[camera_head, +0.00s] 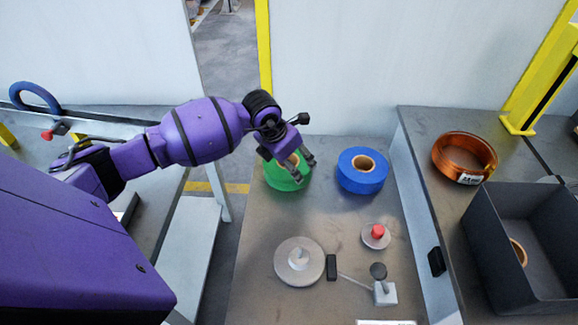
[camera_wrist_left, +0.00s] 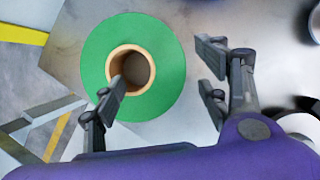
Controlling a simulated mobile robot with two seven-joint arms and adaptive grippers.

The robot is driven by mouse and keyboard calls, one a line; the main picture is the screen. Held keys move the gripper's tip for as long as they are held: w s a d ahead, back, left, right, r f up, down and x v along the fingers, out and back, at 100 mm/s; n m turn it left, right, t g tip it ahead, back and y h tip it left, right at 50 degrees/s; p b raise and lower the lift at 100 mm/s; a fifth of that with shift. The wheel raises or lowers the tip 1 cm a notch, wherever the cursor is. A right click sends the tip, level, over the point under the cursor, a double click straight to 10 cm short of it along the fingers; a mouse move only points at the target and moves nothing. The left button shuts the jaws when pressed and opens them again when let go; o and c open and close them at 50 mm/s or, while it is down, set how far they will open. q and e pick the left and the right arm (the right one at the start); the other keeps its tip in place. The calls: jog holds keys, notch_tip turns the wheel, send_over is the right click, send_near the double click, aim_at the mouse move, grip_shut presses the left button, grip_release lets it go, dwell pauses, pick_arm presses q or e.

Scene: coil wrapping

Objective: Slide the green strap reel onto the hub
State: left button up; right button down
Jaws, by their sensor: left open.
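The green strap reel (camera_head: 283,183) lies flat at the back left of the grey table, partly hidden by my left gripper. The left wrist view shows the reel (camera_wrist_left: 160,58) with its open cardboard core. My left gripper (camera_head: 304,168) is open above the reel's right side and holds nothing. In the left wrist view the gripper (camera_wrist_left: 165,84) has one finger overlapping the core's edge and two outside the reel's rim; contact cannot be told. The hub (camera_head: 298,257), a pale grey disc with a short central post, sits bare at the table's front left. My right gripper is not in view.
A blue reel (camera_head: 362,176) lies right of the green one. A red button (camera_head: 377,231) and a small lever with a dark knob (camera_head: 378,271) stand right of the hub. A copper coil (camera_head: 464,157) and dark bin (camera_head: 495,255) are on the right-hand table.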

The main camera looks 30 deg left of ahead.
pick_arm(q)
jog(key=shift+x, duration=1.95)
grip_shut()
jog(key=shift+w+r, duration=0.1)
